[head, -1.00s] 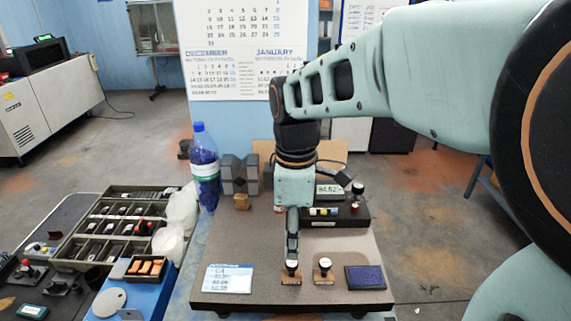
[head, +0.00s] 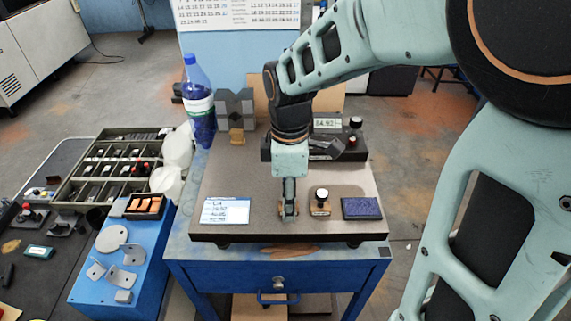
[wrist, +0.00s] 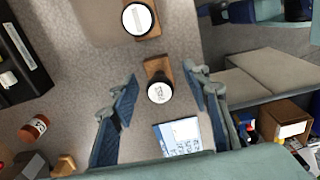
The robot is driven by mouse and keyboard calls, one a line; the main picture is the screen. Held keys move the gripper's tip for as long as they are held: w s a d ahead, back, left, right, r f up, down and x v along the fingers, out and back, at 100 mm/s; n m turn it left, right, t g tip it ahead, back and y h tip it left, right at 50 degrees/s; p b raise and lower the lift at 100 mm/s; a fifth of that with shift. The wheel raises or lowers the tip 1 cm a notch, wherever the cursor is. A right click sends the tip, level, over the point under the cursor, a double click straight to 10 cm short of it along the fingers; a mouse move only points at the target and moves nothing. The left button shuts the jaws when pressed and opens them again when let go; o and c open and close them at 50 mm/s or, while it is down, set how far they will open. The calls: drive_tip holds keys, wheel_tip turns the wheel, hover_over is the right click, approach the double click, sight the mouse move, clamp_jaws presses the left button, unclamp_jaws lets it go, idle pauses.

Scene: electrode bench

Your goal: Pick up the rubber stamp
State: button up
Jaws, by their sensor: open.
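Two rubber stamps with wooden bases and round dark handles with white tops stand upright on the brown slab. One stamp (wrist: 158,88) lies between the spread fingers of my gripper (wrist: 160,95) in the wrist view, with a visible gap on each side. In the head view my gripper (head: 288,211) points straight down over it and hides most of it. The other stamp (head: 320,203) stands just to the right, outside the fingers. It also shows at the top of the wrist view (wrist: 138,18). My gripper is open and empty.
A dark blue ink pad (head: 361,208) lies right of the stamps, and a white card (head: 226,211) lies left. A black device (head: 340,148) stands behind on the slab (head: 262,190). A blue-capped bottle (head: 199,105) and a grey block (head: 236,105) stand back left.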

drive_tip(key=shift+f, duration=0.6)
drive_tip(key=shift+r, duration=0.1)
clamp_jaws()
